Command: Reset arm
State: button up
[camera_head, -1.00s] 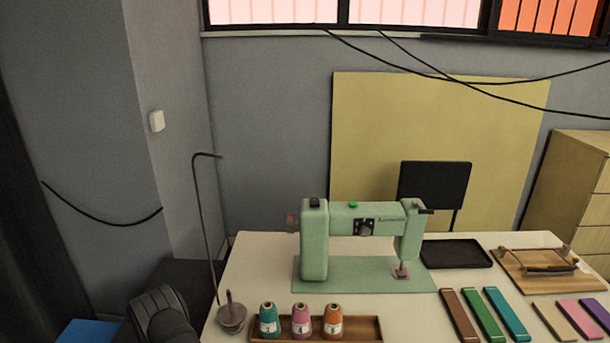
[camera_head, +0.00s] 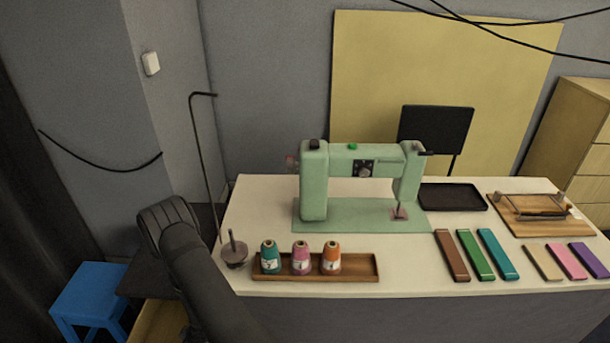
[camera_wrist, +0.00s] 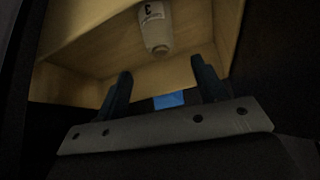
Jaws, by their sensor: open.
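My gripper (camera_wrist: 160,68) shows in the wrist view with its two dark fingers well apart and nothing between them. Beyond the fingers is an open wooden compartment (camera_wrist: 95,52). A pale cone spool (camera_wrist: 157,38) with a label marked 3 is in it, apart from the fingers, and appears upside down in this view. In the head view my dark arm (camera_head: 190,260) bends at the lower left, beside the table's left end. My gripper is hidden there.
On the white table (camera_head: 410,275) are a green sewing machine (camera_head: 314,185), a wooden tray (camera_head: 360,266) with teal, pink and orange spools, a spool stand (camera_head: 234,257), several coloured bars and a black tray (camera_head: 452,197). A blue stool (camera_head: 88,291) stands left; a wooden drawer (camera_head: 152,325) is below.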

jog(key=x, duration=0.9)
jog(key=shift+f, duration=0.15)
jog(key=w+d+r+m+t+h, duration=0.1)
jog(key=w+r+m, duration=0.1)
jog(key=r, duration=1.4)
jog(key=w+d+r+m+t+h, duration=0.1)
jog(key=r+m, duration=0.4)
jog(key=r, duration=1.1)
jog(key=w+d+r+m+t+h, duration=0.1)
jog(key=w+d+r+m+t, duration=0.1)
jog(key=r, duration=1.4)
jog(key=shift+w+m+t+h, duration=0.3)
jog(key=shift+w+m+t, duration=0.1)
jog(key=shift+m, duration=0.4)
jog(key=shift+o, duration=0.5)
jog(key=shift+r, duration=0.15)
